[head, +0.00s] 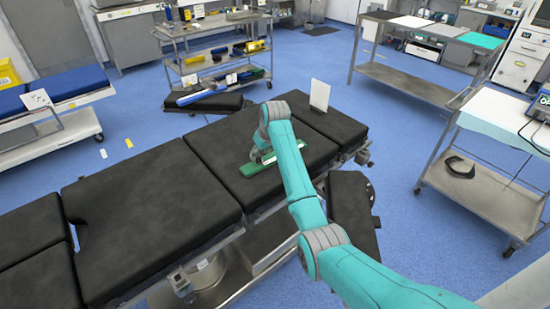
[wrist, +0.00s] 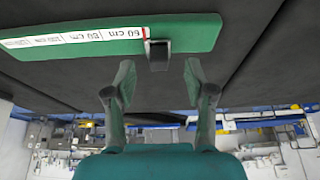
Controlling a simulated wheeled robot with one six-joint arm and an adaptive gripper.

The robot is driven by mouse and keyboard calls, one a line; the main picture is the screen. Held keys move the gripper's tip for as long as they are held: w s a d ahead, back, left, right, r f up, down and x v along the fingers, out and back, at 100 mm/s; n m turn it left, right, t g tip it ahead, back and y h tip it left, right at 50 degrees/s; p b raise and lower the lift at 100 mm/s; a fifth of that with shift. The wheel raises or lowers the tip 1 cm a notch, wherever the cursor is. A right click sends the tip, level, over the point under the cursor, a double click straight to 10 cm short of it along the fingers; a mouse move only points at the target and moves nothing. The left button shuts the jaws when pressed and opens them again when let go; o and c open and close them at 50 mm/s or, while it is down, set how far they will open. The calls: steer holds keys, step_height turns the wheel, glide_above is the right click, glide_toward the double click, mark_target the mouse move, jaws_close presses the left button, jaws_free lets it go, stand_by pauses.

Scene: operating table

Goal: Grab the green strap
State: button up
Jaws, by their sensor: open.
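The green strap (head: 252,168) lies on the black padded operating table (head: 185,180), partly behind my arm in the head view. In the wrist view the flat green strap (wrist: 190,33) spans the upper left, with a white label printed with cm marks. A small dark block (wrist: 158,55) sits at its near edge. My gripper (wrist: 158,78) is open and empty, its two fingers apart and pointing toward the strap's edge and the dark block. In the head view my gripper (head: 262,154) is low over the strap; whether it touches is unclear.
A white card (head: 319,95) stands upright on the table's far section. A metal cart (head: 215,55) with tools stands behind. Steel tables (head: 400,85) are at the right, and a side arm pad (head: 352,210) is beside the table. The near pads are bare.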

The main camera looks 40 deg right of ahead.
mark_target(259, 157)
steer(key=shift+x, duration=1.5)
steer(key=shift+d, duration=0.1)
jaws_close()
